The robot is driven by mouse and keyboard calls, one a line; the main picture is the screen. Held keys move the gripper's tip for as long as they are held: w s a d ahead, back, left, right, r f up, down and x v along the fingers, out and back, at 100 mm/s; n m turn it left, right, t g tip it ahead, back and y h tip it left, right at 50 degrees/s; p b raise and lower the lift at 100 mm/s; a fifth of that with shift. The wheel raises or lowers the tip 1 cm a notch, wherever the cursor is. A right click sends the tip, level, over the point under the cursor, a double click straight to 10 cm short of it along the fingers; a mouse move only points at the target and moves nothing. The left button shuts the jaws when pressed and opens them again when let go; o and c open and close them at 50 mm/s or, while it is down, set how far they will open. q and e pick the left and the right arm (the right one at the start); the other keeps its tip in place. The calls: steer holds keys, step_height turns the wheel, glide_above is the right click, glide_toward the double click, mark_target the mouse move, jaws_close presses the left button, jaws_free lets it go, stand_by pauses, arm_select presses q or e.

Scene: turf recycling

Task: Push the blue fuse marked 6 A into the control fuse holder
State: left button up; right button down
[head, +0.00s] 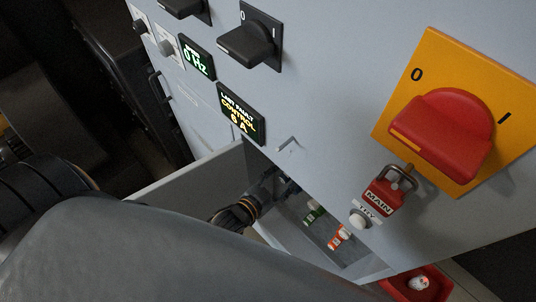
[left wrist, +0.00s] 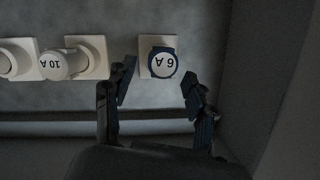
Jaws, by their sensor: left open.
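The blue fuse marked 6 A (left wrist: 162,66) sits at a pale square holder (left wrist: 145,46) in the left wrist view, its marked end facing me. I cannot tell how deep it sits. My left gripper (left wrist: 158,78) is open, with one finger on each side of the fuse and visible gaps to both. In the head view my left gripper (head: 274,190) reaches into the open compartment below the panel; the blue fuse is hidden there. My right gripper is not in view.
A fuse marked 10 A (left wrist: 57,65) and other pale holders (left wrist: 93,55) are to the left in the wrist view. A green fuse (head: 314,213) and an orange fuse (head: 338,237) lie in the compartment. A red padlock (head: 384,195) hangs below the red switch (head: 443,133).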

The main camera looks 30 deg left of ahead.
arm_select(q)
steer(key=v, duration=0.9)
steer(key=shift+s, duration=0.3)
steer(key=shift+a, duration=0.1)
